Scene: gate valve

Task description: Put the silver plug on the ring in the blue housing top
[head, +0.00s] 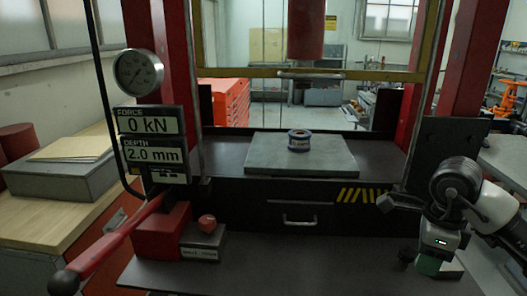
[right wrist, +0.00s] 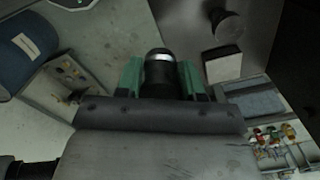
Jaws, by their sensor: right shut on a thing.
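My right gripper (head: 429,265) is at the lower right of the head view, well to the right of the housing and lower in the picture. In the right wrist view, its green fingers (right wrist: 159,80) are shut on the silver plug (right wrist: 158,56), whose rounded metal end shows between them above a dark part. In the head view I cannot make out the plug. My left gripper is not in view.
The red press ram (head: 306,38) hangs above the housing, with a clear gap. Red columns flank the bed. A red lever (head: 115,237) with a black knob and a red block stand at the front left. A gauge (head: 138,72) and displays reading 0 kN and 2.0 mm are at left.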

